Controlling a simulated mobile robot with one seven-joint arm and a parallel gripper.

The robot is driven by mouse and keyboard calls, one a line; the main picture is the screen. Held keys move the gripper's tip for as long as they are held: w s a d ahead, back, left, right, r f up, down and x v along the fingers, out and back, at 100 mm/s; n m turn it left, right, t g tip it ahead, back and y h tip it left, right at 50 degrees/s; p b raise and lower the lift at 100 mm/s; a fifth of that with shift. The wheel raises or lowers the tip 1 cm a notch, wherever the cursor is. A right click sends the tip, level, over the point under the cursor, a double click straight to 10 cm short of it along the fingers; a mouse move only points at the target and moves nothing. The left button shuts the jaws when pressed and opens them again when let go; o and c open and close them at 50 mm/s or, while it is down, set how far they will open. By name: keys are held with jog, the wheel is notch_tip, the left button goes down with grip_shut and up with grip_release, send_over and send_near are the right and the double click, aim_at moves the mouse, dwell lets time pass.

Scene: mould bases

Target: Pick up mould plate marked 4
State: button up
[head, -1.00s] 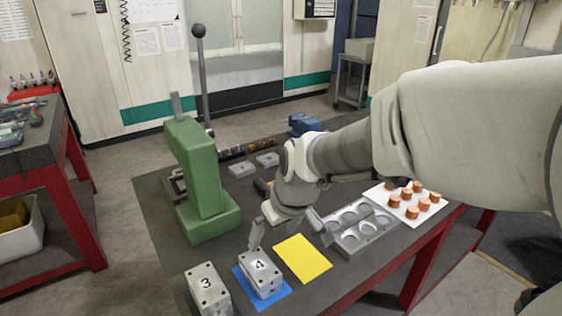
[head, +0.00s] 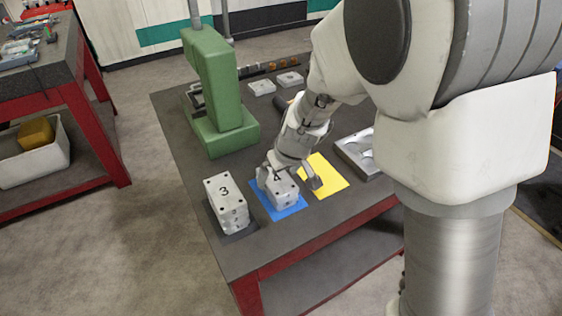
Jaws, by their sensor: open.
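The mould plate marked 4 (head: 282,188) is a light grey block with dark holes. It sits on top of a stack on a blue mat (head: 291,211), and its far part is partly hidden by my gripper. My gripper (head: 288,177) is open and comes down from behind over this plate. One finger is at the plate's left side and the other is to its right, above the yellow sheet's edge. I cannot tell whether either finger touches the plate.
A similar stack marked 3 (head: 225,192) stands close on the left. A yellow sheet (head: 326,176) lies to the right, with a metal tray (head: 355,152) beyond it. A green press (head: 217,100) stands behind. The table's (head: 265,246) front edge is near.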

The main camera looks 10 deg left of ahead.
jog(key=shift+x, duration=0.85)
jog(key=shift+c, duration=0.3)
jog(key=shift+r, duration=0.1)
grip_shut()
